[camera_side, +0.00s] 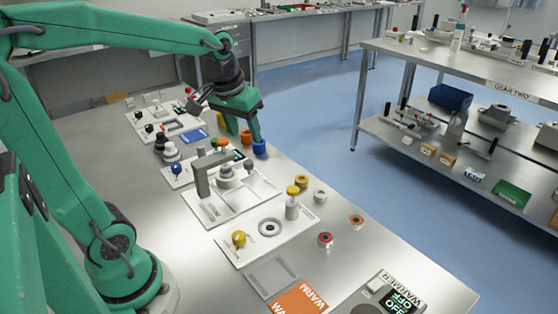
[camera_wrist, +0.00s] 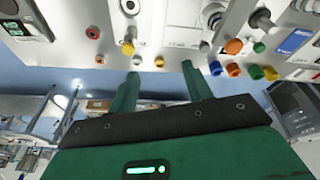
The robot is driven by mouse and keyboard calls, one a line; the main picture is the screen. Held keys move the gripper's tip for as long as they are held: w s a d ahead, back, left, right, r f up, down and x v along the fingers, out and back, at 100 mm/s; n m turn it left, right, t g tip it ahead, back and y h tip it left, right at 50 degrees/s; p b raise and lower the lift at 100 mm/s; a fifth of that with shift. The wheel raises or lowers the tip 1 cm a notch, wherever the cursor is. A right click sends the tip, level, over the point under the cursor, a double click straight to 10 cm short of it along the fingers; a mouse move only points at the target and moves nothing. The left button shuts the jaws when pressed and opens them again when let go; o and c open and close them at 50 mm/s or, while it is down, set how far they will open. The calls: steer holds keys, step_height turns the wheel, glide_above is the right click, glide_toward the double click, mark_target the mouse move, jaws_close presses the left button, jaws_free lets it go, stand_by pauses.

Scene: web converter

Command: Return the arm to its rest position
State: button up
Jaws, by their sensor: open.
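My green arm reaches from the left over the steel bench. My gripper (camera_side: 245,137) hangs above the bench's far edge with its two green fingers apart. In the wrist view my gripper (camera_wrist: 160,70) shows the fingers spread, with nothing held between them. An orange ring (camera_side: 246,137) and a blue ring (camera_side: 260,148) lie close to the fingers in the side view; I cannot tell the exact gap.
A loaded metal shelf (camera_side: 470,65) stands across the blue floor (camera_side: 325,115).

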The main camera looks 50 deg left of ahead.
steer(key=s+d+m+t, duration=0.2)
steer(key=s+d+m, duration=0.1)
steer(key=s+d, duration=0.4)
steer(key=shift+s+m+h, duration=0.3)
steer(key=shift+s+m, duration=0.1)
steer(key=shift+s, duration=1.45)
